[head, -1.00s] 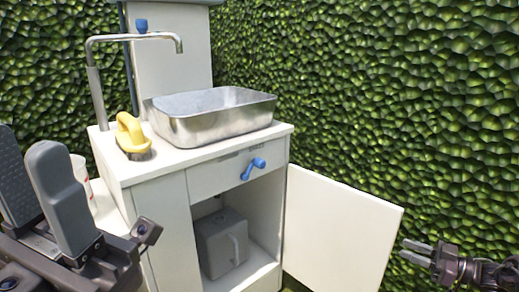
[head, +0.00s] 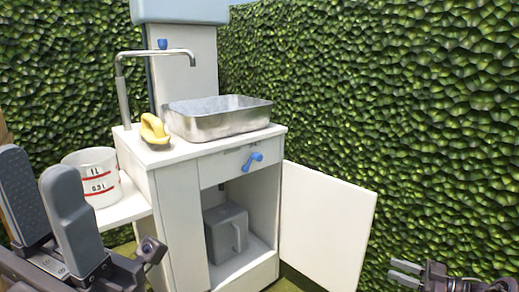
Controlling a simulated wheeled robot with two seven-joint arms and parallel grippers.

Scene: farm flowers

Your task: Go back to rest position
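My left gripper (head: 47,200) is large in the lower left of the head view, its two grey finger pads apart with nothing between them. My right gripper (head: 404,273) is at the lower right edge, its two thin fingers apart and empty, beside the open cabinet door. Neither gripper touches any object that I can see.
A white sink cabinet (head: 180,200) carries a metal basin (head: 220,122) and a yellow-handled brush (head: 154,130). Its door (head: 325,225) hangs open to the right. A grey container (head: 226,232) stands inside. A white measuring bucket (head: 92,172) sits on the side shelf (head: 125,209). Hedges enclose the back.

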